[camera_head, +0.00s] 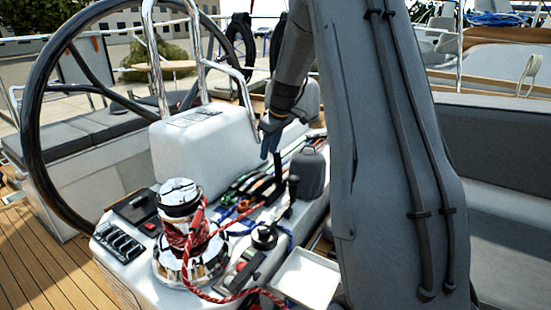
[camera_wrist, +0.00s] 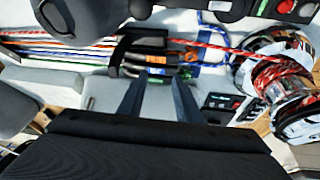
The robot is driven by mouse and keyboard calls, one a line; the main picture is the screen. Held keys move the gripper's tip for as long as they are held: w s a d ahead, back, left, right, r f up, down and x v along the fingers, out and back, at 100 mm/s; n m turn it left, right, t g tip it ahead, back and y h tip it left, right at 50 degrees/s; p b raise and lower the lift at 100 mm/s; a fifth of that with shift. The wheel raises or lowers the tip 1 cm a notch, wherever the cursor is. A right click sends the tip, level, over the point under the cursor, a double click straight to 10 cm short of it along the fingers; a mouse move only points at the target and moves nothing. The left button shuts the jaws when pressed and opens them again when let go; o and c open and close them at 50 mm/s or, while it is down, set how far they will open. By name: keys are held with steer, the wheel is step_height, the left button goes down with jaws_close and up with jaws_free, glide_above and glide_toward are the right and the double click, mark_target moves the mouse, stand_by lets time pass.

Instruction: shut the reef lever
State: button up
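A bank of rope clutches (camera_head: 250,191) with dark levers and orange, green and blue parts sits on the white console behind the winch. It also shows in the wrist view (camera_wrist: 158,58), just beyond my fingertips. I cannot read which of its levers is the reef lever, and their exact positions are unclear. My gripper (camera_head: 270,145) points down above the console, beside the white pedestal and apart from the clutches. In the wrist view its two fingers (camera_wrist: 156,92) stand apart with nothing between them.
A chrome winch (camera_head: 178,240) wrapped in red rope stands in front of the clutches. A black upright control lever (camera_head: 293,187) and a grey rounded block (camera_head: 308,173) stand close on the right. The steering wheel (camera_head: 36,120) is at left. Several coloured ropes (camera_wrist: 60,50) run to the clutches.

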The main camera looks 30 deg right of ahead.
steer(key=n+t, duration=0.1)
steer(key=n, duration=0.1)
glide_toward(277, 163)
steer(key=shift+w+a+f+p, duration=0.15)
steer(key=shift+w+f+p, duration=0.15)
steer(key=shift+w+f, duration=0.8)
steer(key=shift+w+a+f+p, duration=0.15)
steer(key=shift+w+f+p, duration=0.15)
steer(key=shift+w+f, duration=0.8)
steer(key=shift+c, duration=0.4)
jaws_close()
steer(key=shift+s, duration=0.1)
